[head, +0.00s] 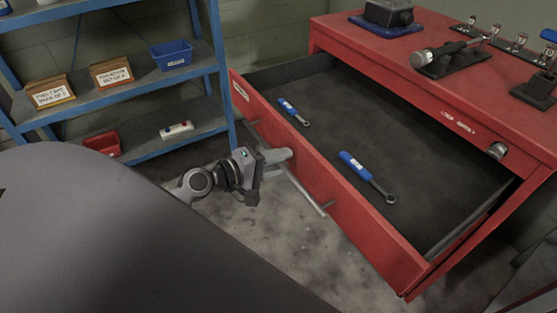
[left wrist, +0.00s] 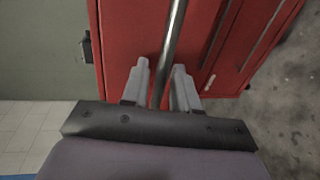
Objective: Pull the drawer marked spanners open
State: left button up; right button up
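The red drawer (head: 335,190) stands pulled well out of the red cabinet in the head view. Its dark floor holds two blue-handled spanners, one near the back left (head: 293,112) and one nearer the middle (head: 366,176). A small pale label (head: 241,91) on its front is too small to read. A long metal bar handle (head: 305,192) runs along the front. My left gripper (head: 284,155) is at this handle. In the left wrist view the bar (left wrist: 172,40) passes between the two fingers (left wrist: 162,68), with narrow gaps showing on both sides. My right gripper is not in view.
A blue shelf rack (head: 130,92) with labelled boxes and a blue bin (head: 171,55) stands at the left. Tools and fittings sit on the cabinet top (head: 400,60). Bare concrete floor (head: 285,235) shows in front of the drawer.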

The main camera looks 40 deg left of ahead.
pick_arm(q)
jog(key=shift+s, duration=0.1)
jog(key=b+v, duration=0.1)
jog(key=v, duration=0.6)
dwell(0.6)
jog(key=s+d+f+m+g+y+p, duration=0.3)
jog(key=s+d+f+m+p, duration=0.4)
jog(key=d+m, duration=0.5)
jog(key=shift+s+f+m+g+y+p, duration=0.2)
jog(key=shift+s+m+g+y+p, duration=0.3)
jog(key=shift+s+m+p, duration=1.2)
jog(key=shift+w+m, duration=0.3)
jog(key=shift+w, duration=0.05)
